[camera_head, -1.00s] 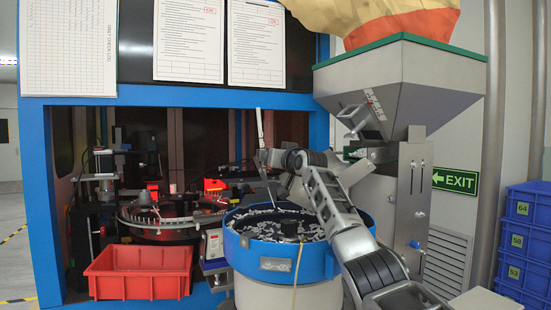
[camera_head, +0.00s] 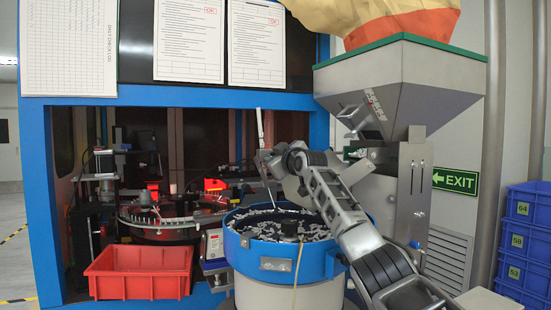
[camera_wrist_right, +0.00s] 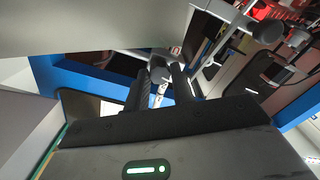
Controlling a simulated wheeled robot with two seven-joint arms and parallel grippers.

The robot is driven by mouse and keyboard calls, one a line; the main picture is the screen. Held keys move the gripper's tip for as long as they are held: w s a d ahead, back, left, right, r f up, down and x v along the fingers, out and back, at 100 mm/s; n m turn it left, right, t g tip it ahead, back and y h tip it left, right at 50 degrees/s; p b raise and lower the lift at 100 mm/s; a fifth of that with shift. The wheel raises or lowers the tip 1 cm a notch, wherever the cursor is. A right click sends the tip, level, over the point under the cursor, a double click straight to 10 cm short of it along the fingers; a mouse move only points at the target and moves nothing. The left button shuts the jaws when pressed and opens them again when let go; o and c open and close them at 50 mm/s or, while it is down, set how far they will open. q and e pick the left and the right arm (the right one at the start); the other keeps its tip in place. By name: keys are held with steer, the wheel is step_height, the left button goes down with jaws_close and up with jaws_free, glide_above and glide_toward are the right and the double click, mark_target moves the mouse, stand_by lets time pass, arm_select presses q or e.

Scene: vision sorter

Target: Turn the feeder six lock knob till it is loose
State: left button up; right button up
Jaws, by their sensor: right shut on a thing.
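My right arm reaches in from the lower right over the blue bowl feeder (camera_head: 275,262), which is full of small grey parts. My right gripper (camera_head: 263,156) is at the far side of the bowl, beside a thin pale upright rod (camera_head: 260,125). In the right wrist view, the two dark fingers (camera_wrist_right: 161,88) are close together on a small pale piece between their tips, which I take for the lock knob (camera_wrist_right: 160,90). The fingers hide most of it, and its turn angle cannot be read. My left gripper is not in view.
A grey hopper (camera_head: 400,85) stands right of the bowl. The blue machine frame (camera_head: 40,200) surrounds a round dial table (camera_head: 165,222) and fixtures. A red bin (camera_head: 138,285) sits front left. Blue crates (camera_head: 525,238) stack at far right. The left floor is clear.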

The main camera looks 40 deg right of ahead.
steer(key=shift+r, duration=0.1)
stand_by(0.4)
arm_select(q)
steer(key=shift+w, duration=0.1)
arm_select(e)
steer(key=o, duration=1)
steer(key=shift+w, duration=0.1)
steer(key=shift+r, duration=0.4)
arm_select(q)
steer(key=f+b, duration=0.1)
steer(key=b, duration=0.1)
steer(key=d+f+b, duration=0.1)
steer(key=b, duration=0.2)
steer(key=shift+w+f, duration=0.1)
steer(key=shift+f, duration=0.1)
arm_select(e)
steer(key=s+a+r, duration=0.9)
steer(key=s+r, duration=0.1)
steer(key=r, duration=0.2)
steer(key=shift+s, duration=0.4)
